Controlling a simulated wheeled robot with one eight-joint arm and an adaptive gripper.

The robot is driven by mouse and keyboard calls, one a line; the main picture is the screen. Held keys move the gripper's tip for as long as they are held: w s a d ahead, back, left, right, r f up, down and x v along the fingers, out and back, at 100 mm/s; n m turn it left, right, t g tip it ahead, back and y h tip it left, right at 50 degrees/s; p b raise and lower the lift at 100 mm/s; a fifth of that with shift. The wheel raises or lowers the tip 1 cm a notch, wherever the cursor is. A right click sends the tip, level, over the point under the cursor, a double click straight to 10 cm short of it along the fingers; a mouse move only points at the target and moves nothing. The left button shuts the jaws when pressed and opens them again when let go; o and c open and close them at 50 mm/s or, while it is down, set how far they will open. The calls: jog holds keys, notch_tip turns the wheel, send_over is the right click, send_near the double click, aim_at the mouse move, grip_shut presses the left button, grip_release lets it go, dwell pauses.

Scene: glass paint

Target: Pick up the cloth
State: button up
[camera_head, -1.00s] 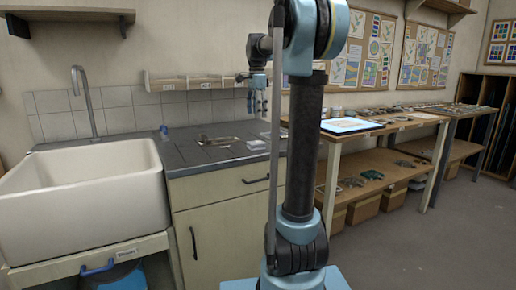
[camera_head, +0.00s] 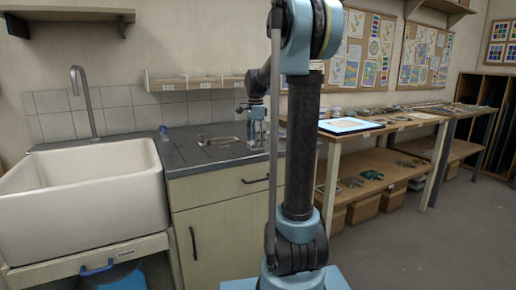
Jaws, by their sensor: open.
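My gripper (camera_head: 256,146) is low over the right part of the grey counter (camera_head: 190,158), partly behind my own arm column. Its fingers are small and blurred. In the earlier frame a small pale flat item lay on the counter at this spot, and the gripper now covers most of it. I cannot tell whether it is the cloth or whether the fingers touch it. No other thing in view is clearly a cloth.
A white sink (camera_head: 80,200) with a tall tap (camera_head: 86,100) is at left. A shallow tray (camera_head: 218,141) and a small blue item (camera_head: 164,131) are on the counter. A wooden workbench (camera_head: 400,124) with a lit panel (camera_head: 350,125) stands at right.

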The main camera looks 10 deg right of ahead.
jog(key=shift+f, duration=0.5)
jog(key=c, duration=1.1)
jog(key=shift+c, duration=0.2)
notch_tip(320, 180, up, 10)
